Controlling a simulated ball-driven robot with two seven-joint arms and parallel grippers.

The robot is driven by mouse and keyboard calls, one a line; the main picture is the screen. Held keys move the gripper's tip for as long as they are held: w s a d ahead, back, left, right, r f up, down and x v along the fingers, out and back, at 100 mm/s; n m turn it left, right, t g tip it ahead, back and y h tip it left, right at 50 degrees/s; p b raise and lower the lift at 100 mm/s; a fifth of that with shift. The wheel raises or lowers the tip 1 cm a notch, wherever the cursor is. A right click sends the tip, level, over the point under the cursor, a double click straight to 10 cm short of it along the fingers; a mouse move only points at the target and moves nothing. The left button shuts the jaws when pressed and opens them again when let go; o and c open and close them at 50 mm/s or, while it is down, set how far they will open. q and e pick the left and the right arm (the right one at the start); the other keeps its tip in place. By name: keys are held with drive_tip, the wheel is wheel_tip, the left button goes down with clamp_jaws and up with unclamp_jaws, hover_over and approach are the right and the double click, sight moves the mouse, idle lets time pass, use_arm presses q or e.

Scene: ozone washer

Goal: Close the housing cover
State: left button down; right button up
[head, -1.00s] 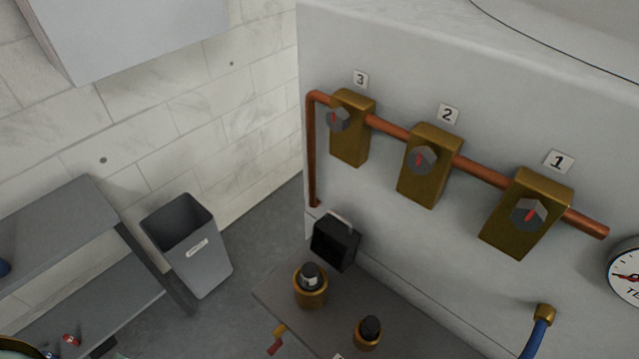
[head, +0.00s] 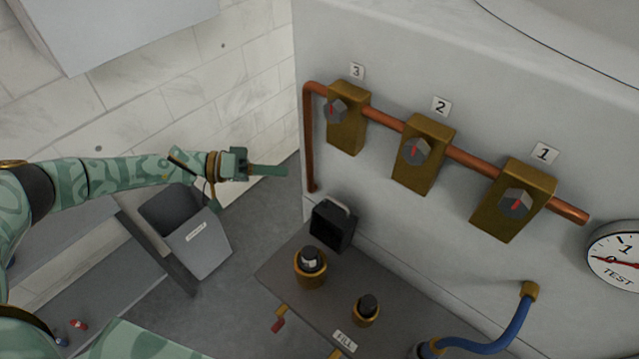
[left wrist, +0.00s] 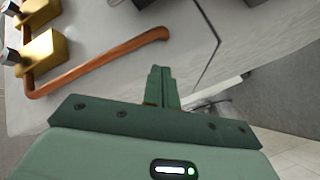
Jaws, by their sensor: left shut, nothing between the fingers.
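A small black box (head: 332,227) with a pale handle-like bar along its top sits at the back of the grey ledge, against the white machine. It may be the housing; I cannot make out a separate cover or how far it stands open. My left gripper (head: 270,170) is shut and empty, held in the air left of the machine's corner and up and left of the black box, touching nothing. Its closed fingers also show in the left wrist view (left wrist: 161,86), with the copper pipe beyond. My right gripper is not in view.
Brass valves numbered 3 (head: 346,120), 2 (head: 424,160) and 1 (head: 512,205) sit on a copper pipe (head: 310,150). Two brass fittings (head: 311,268) (head: 366,310) stand on the ledge (head: 290,262). A blue hose (head: 515,325) and gauge (head: 617,257) are right. A grey bin (head: 205,250) stands below my left arm.

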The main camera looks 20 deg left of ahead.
use_arm(q)
drive_tip(key=s+d+r+n+g+h, duration=0.1)
drive_tip(key=s+r+n+g+h, duration=0.1)
drive_tip(key=s+n+g, duration=0.15)
drive_tip(key=n, duration=0.2)
approach(334, 220)
drive_tip(key=shift+m+t, duration=0.25)
drive_tip(key=w+d, duration=0.2)
drive_tip(key=w+d+r, duration=0.1)
drive_tip(key=d, duration=0.1)
drive_tip(key=w+d+r, duration=0.1)
drive_tip(key=w, duration=0.1)
drive_tip(key=shift+w+d, duration=0.35)
drive_tip(key=shift+d, duration=0.05)
drive_tip(key=shift+s+r+h, duration=0.1)
drive_tip(key=shift+s+h, duration=0.05)
drive_tip(key=shift+h, duration=0.15)
